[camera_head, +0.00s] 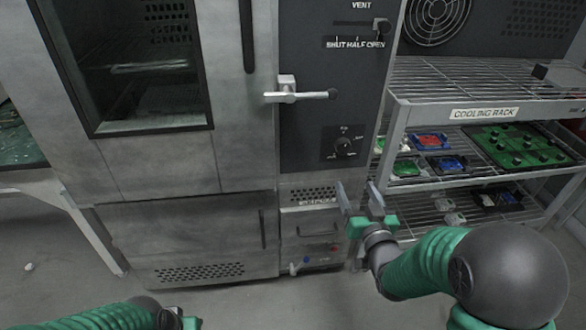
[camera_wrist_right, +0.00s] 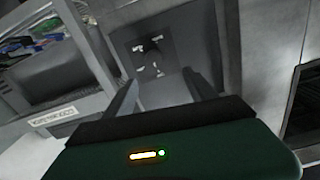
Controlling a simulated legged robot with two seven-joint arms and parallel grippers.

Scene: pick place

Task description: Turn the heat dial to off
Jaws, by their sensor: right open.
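The heat dial (camera_head: 343,146) is a dark round knob with small white markings around it, low on the oven's dark control panel (camera_head: 305,130). The dial's setting is too small to read. My right gripper (camera_head: 359,196) is open and empty, below and slightly right of the dial, apart from it. In the right wrist view the dial (camera_wrist_right: 153,57) shows ahead, just beyond the open fingers (camera_wrist_right: 158,88). My left gripper (camera_head: 176,318) is only partly in view at the bottom edge, and its jaws are not clear.
A lever handle (camera_head: 300,95) sticks out above the dial, and a vent slider (camera_head: 380,25) sits higher. The wire cooling rack (camera_head: 440,95) stands close on the right, holding trays of boards. Open floor (camera_head: 230,305) lies in front of the oven.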

